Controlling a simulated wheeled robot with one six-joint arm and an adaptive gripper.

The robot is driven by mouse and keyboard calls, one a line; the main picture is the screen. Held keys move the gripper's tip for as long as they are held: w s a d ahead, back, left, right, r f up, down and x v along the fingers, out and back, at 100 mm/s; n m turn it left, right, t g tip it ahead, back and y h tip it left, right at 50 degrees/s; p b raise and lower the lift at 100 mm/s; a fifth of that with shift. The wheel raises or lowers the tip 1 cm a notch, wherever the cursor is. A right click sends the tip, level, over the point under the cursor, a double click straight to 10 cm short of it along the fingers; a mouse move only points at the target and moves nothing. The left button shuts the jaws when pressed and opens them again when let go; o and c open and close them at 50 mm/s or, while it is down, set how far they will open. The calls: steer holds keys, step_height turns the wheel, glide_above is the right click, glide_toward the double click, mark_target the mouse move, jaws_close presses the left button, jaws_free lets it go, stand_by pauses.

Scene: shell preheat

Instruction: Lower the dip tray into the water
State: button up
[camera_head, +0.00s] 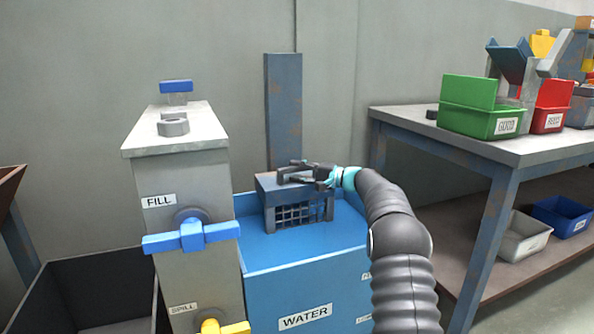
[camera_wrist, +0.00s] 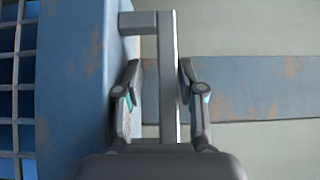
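The dip tray (camera_head: 268,188) is a worn blue block with an open grid under it, at the back of the blue water tank (camera_head: 262,295) in the head view. I cannot tell how its grid stands against the water. In the wrist view its blue body (camera_wrist: 75,75) and grid are at the left. A grey handle bar (camera_wrist: 168,75) stands out from it. My gripper (camera_head: 300,170) is at the top of the tray. In the wrist view its fingers (camera_wrist: 161,68) are on either side of the bar, with a gap on the left.
A worn blue post (camera_head: 283,105) rises behind the tray. Left of the tank is a grey column (camera_head: 185,225) with a blue FILL valve (camera_head: 190,235) and a yellow SPILL valve (camera_head: 222,327). A workbench (camera_head: 480,145) with green and red bins stands at the right.

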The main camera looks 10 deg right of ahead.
steer(key=shift+d, duration=0.1)
stand_by(0.3)
steer(key=shift+s+d, duration=0.1)
steer(key=shift+d, duration=0.1)
steer(key=v, duration=1.1)
steer(key=shift+s+d, duration=0.15)
steer(key=shift+s, duration=0.05)
steer(key=shift+r, duration=0.1)
steer(key=s+a+r+n+g+h+p, duration=0.1)
steer(key=s+a+r+g+h+p, duration=0.2)
steer(key=s+a, duration=0.65)
steer(key=s+a+r+n+g+h+p, duration=0.15)
steer(key=s+a+r+h, duration=0.3)
steer(key=s, duration=0.95)
steer(key=s+d+f+n+h+p, duration=0.1)
steer(key=s+f+h, duration=0.1)
steer(key=s, duration=0.7)
steer(key=s+d+f+n+h+p, duration=0.1)
steer(key=s+f+n+h, duration=0.1)
steer(key=s, duration=0.8)
steer(key=s+d+f+n+h+p, duration=0.1)
steer(key=s+f+h+p, duration=0.1)
steer(key=s, duration=0.8)
steer(key=shift+d+h, duration=0.15)
steer(key=shift+h, duration=0.6)
